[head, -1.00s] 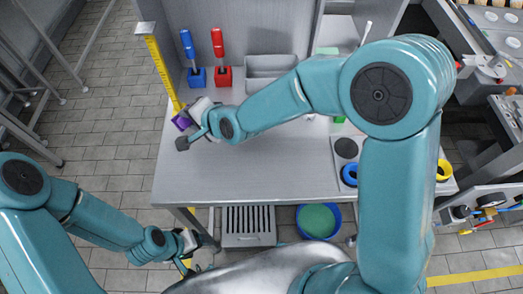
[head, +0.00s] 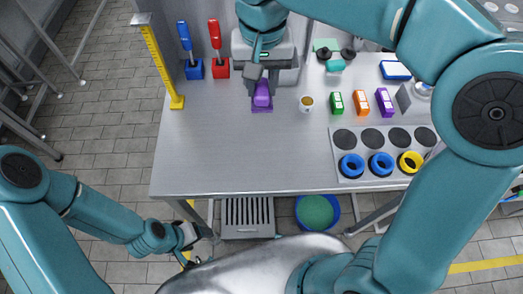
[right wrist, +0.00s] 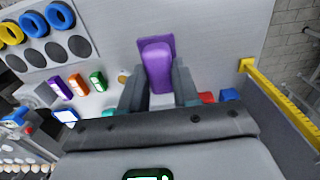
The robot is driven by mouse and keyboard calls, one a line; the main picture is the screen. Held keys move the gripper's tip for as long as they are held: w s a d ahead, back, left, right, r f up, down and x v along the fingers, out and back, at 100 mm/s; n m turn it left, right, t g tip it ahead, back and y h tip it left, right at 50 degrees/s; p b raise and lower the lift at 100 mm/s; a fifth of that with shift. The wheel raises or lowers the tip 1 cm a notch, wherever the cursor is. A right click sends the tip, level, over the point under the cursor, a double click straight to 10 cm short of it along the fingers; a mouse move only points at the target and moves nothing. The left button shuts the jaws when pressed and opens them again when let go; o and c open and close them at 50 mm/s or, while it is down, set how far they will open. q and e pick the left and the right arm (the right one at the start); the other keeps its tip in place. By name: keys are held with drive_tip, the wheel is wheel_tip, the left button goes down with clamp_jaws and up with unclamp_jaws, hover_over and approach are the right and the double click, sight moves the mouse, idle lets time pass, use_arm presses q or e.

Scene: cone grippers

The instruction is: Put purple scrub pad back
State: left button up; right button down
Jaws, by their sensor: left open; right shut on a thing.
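The purple scrub pad (head: 262,95) is held upright in my right gripper (head: 258,79), over a flat darker purple patch (head: 262,110) on the grey table. Whether the pad touches the patch I cannot tell. In the right wrist view the pad (right wrist: 156,66) sits between the two fingers of the right gripper (right wrist: 158,90), with the purple patch (right wrist: 168,40) behind it. My left gripper (head: 203,238) is open and empty, low in front of the table's front edge at the left.
A yellow upright ruler (head: 163,70) stands at the table's left. The front left tabletop is clear.

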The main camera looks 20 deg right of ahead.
drive_tip(key=shift+f, duration=0.35)
wheel_tip(320, 180, down, 19)
drive_tip(key=shift+s+b, duration=0.1)
drive_tip(key=shift+b, duration=0.25)
use_arm(q)
drive_tip(key=shift+f, duration=0.85)
use_arm(e)
drive_tip(key=c, duration=0.8)
unclamp_jaws()
drive_tip(key=shift+f, duration=0.1)
use_arm(q)
drive_tip(key=shift+f, duration=0.15)
